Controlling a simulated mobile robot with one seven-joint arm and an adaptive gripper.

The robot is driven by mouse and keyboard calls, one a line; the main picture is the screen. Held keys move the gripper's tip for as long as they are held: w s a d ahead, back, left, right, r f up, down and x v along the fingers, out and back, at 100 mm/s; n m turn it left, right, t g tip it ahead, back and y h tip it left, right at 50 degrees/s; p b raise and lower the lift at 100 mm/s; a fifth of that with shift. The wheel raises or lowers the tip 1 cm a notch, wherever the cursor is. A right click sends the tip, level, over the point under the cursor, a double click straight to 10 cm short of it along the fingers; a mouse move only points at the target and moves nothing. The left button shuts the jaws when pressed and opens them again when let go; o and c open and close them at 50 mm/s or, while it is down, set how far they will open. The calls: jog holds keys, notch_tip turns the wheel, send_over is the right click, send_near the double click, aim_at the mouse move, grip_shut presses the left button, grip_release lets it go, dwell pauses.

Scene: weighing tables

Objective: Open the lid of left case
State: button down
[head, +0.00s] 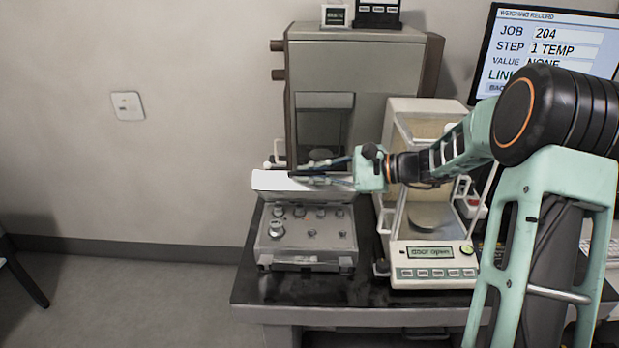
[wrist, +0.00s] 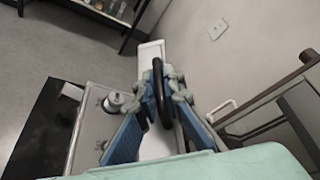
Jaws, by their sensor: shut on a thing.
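The grey case (head: 305,249) stands on the left part of the dark table with its lid (head: 270,181) raised along its back edge. Metal weights (head: 277,230) show in its sockets. My gripper (head: 312,174) reaches in from the right at the lid. In the wrist view, the fingers of my gripper (wrist: 160,85) close around a black loop-shaped handle (wrist: 158,92), with the white lid (wrist: 152,52) behind and below it. The case body (wrist: 88,125) and a weight (wrist: 115,102) show at left. The fingers partly hide the lid and handle.
A balance with glass walls (head: 428,251) stands right of the case, close to my arm. A tall grey cabinet (head: 355,62) is behind the case. The monitor (head: 545,40) is at the back right. Open floor (head: 130,295) lies to the left of the table.

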jog(key=shift+w, duration=0.1)
jog(key=c, duration=2)
grip_release()
jog(key=shift+c, duration=0.2)
notch_tip(320, 180, up, 10)
jog(key=shift+r, duration=0.1)
